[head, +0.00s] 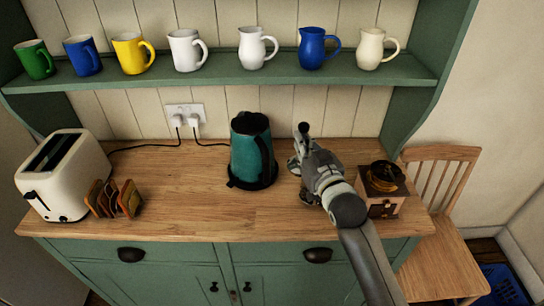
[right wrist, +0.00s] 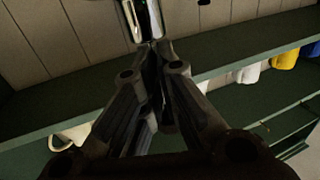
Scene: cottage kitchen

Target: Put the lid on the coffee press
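My right gripper (head: 304,140) is over the counter, to the right of the teal kettle. In the right wrist view its dark fingers (right wrist: 155,48) come together at the tips, against a shiny metal piece (right wrist: 145,20). This looks like the lid, with a dark knob (head: 303,127) at the fingertips in the head view; its outline is mostly hidden. Shiny metal parts (head: 308,197) low beside the gripper seem to belong to the coffee press, which is largely hidden behind the gripper and arm. I cannot tell whether lid and press touch. My left gripper is not in view.
The kettle (head: 252,152) stands close left of the gripper. A coffee grinder (head: 384,190) is close on the right. A toaster (head: 64,172) and toast rack (head: 114,198) stand at the left. A shelf (head: 225,76) with mugs and jugs overhangs the back. The counter front-centre is clear.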

